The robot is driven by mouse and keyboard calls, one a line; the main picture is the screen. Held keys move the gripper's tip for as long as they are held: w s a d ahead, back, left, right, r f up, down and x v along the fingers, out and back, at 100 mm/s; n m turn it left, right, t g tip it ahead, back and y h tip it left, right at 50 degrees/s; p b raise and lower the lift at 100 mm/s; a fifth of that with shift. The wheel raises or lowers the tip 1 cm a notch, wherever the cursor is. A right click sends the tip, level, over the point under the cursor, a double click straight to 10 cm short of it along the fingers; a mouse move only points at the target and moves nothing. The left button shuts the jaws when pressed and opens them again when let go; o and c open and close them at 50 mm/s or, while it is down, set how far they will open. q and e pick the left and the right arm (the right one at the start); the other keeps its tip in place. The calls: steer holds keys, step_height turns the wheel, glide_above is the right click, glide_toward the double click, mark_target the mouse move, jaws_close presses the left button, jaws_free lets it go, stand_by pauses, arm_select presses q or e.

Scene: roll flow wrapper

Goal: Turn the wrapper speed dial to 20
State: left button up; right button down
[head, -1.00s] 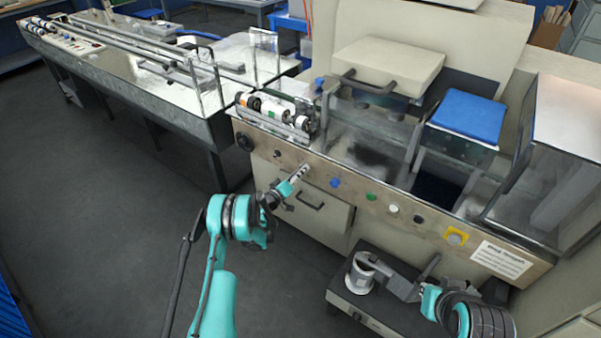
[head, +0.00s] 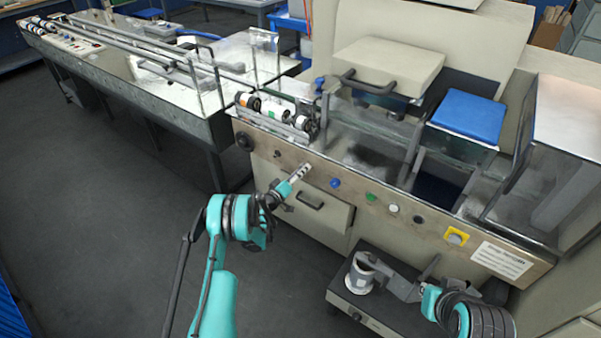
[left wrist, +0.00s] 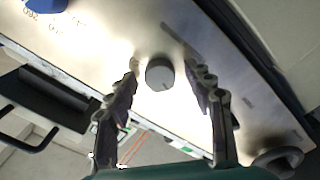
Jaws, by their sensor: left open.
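The speed dial, a round grey knob (left wrist: 160,74) with a dark mark near its rim, sits on the metal control panel (left wrist: 112,42) in the left wrist view. My left gripper (left wrist: 164,84) is open, with one finger on each side of the dial. Gaps show between the fingers and the knob; I cannot tell the remaining depth. In the head view my left gripper (head: 302,171) is at the panel front and hides the dial. My right gripper (head: 390,275) is low at the right, by a white cylindrical part; its jaws are unclear.
On the panel are a black knob (head: 243,141), a blue button (head: 335,183), a green button (head: 371,197) and a yellow-framed button (head: 456,237). A drawer handle (head: 310,201) juts out below my left gripper. A grey box (head: 352,312) stands low at the right. Open floor lies left.

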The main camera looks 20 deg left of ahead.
arm_select(q)
steer(key=v, duration=0.7)
steer(key=shift+s, duration=0.15)
steer(key=s+d+r+m+g, duration=0.1)
steer(key=d+r+g, duration=0.15)
steer(key=r, duration=0.45)
steer(key=s+d+r+m+g, duration=0.1)
steer(key=d+r+m, duration=0.1)
steer(key=d+r, duration=0.3)
steer(key=s+d+r+m+g, duration=0.2)
steer(key=s+d+r+g, duration=0.15)
steer(key=s+r, duration=0.6)
steer(key=s+a+g+y, duration=0.1)
steer(key=s+y, duration=0.2)
steer(key=s, duration=1.1)
steer(key=s+a+m+g+y, duration=0.1)
steer(key=s+g+y, duration=0.1)
steer(key=s, duration=1.3)
steer(key=shift+s+a+f+y, duration=0.25)
steer(key=shift+f+y, duration=0.2)
steer(key=shift+y, duration=0.15)
